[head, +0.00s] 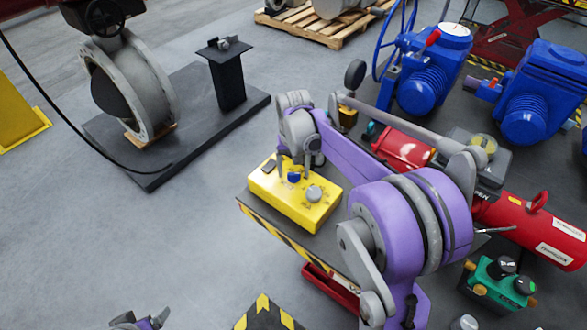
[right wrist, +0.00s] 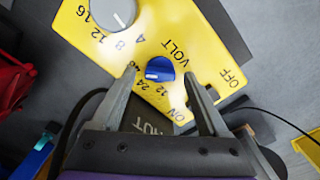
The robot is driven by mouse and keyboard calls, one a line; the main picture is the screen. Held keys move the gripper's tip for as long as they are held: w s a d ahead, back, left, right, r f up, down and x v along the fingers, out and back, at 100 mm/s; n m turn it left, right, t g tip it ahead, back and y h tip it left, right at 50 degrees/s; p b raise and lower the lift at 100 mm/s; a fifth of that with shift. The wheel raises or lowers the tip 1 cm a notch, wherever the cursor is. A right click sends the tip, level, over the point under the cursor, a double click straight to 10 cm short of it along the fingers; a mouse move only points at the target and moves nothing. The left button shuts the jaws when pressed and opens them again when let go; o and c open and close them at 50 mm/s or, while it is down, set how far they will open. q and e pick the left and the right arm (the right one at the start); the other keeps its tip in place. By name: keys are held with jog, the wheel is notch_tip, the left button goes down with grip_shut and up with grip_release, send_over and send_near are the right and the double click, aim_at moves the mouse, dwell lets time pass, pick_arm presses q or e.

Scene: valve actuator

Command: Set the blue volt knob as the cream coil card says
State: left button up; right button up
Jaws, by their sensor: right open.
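The blue volt knob (right wrist: 160,69) sits on a yellow box (head: 268,187), beside the word VOLT. Its white mark faces lower left, toward the small numbers on that side; I cannot tell exactly which number it meets. In the head view the knob (head: 295,177) is partly covered. My right gripper (right wrist: 160,77) is open, its fingertips on either side of the knob with gaps visible; it points down over the box in the head view (head: 296,166). My left gripper (head: 142,320) barely shows at the bottom edge. I cannot make out a cream coil card.
A grey knob (right wrist: 113,12) with numbers and a black rocker part (head: 269,164) are on the box. The box stands on a striped-edge bench (head: 262,220). Red cylinders (head: 535,228), blue actuators (head: 425,75) and a green block (head: 497,282) lie to the right.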

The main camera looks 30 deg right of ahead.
grip_shut()
dwell(0.3)
jog(key=shift+n, duration=0.3)
jog(key=n+b, duration=0.1)
jog(key=n, duration=0.8)
jog(key=shift+a+b, duration=0.1)
jog(key=shift+b, duration=0.25)
dwell(0.3)
grip_release()
